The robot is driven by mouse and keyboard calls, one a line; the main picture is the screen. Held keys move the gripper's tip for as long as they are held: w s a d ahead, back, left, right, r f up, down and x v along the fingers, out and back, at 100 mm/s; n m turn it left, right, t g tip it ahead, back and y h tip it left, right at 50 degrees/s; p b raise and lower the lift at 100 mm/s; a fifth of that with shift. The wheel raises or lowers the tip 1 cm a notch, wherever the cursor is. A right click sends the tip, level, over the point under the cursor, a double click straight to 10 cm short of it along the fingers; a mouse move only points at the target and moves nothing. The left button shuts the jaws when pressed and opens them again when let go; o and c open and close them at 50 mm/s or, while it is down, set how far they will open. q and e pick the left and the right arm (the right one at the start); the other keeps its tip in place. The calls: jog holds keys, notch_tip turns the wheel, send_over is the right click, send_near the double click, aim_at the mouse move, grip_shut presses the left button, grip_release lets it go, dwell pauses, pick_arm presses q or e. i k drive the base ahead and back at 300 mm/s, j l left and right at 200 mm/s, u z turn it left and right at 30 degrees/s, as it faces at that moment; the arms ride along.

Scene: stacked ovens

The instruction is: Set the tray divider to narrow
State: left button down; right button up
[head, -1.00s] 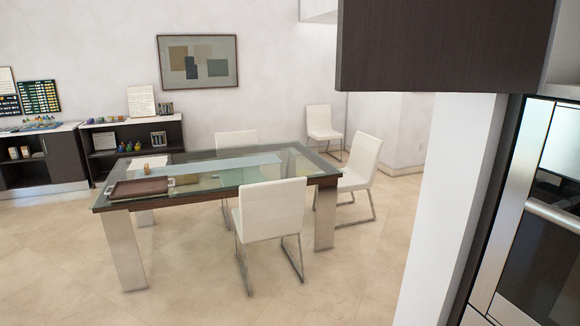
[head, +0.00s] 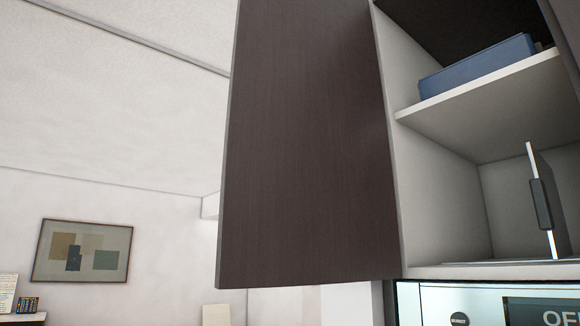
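In the head view, an open cabinet above the oven shows at the right. A thin upright panel with a dark handle, which looks like the tray divider (head: 541,205), stands in its lower compartment toward the right side. Bare space shows to the left of the panel; its right side is partly cut off by the picture edge. I cannot tell which setting it is in. Neither of my grippers is in view.
The dark cabinet door (head: 305,150) stands open at the left of the compartment. A blue box (head: 478,68) lies on the shelf (head: 480,108) above. The oven's control panel (head: 450,305) is below. A framed picture (head: 82,251) hangs on the far wall.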

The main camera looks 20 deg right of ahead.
aim_at(549, 209)
jog(key=z, duration=1.45)
jog(key=i+j+z, duration=0.15)
jog(key=j+z, duration=1.6)
